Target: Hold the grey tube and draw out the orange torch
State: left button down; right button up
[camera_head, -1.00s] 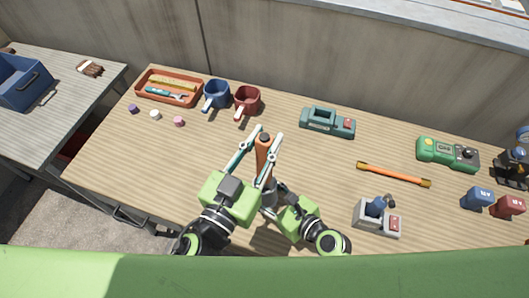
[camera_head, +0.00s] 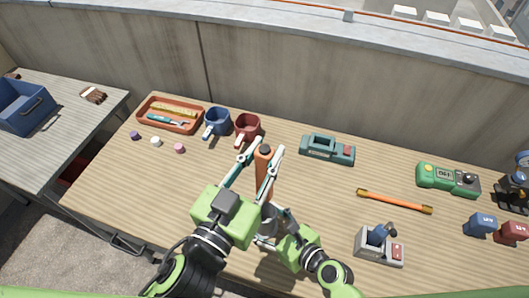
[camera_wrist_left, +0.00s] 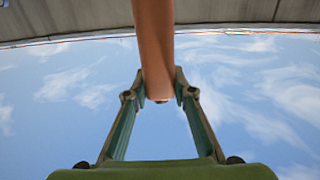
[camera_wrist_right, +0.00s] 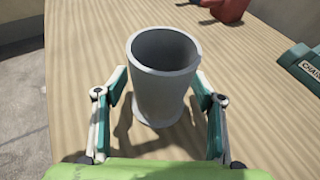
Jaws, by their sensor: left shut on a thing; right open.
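The orange torch (camera_head: 264,175) is upright between the fingers of my left gripper (camera_head: 262,152), which is shut on it. In the left wrist view the torch (camera_wrist_left: 154,40) runs up from between the fingertips against the sky. The grey tube (camera_wrist_right: 160,98) stands upright on the bench in the right wrist view. Its mouth is open and the inside that shows is empty. My right gripper (camera_wrist_right: 160,80) is open, with one finger on each side of the tube. In the head view the tube is mostly hidden behind my arms.

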jog(key=o, duration=0.4)
pick_arm(q)
jog(key=shift+r+p, duration=0.8)
jog(key=shift+r, duration=0.05)
pick_arm(e)
jog(key=v, duration=0.7)
jog(key=shift+s+d, duration=0.15)
jog(key=shift+s, duration=0.05)
jog(key=shift+v, duration=0.85)
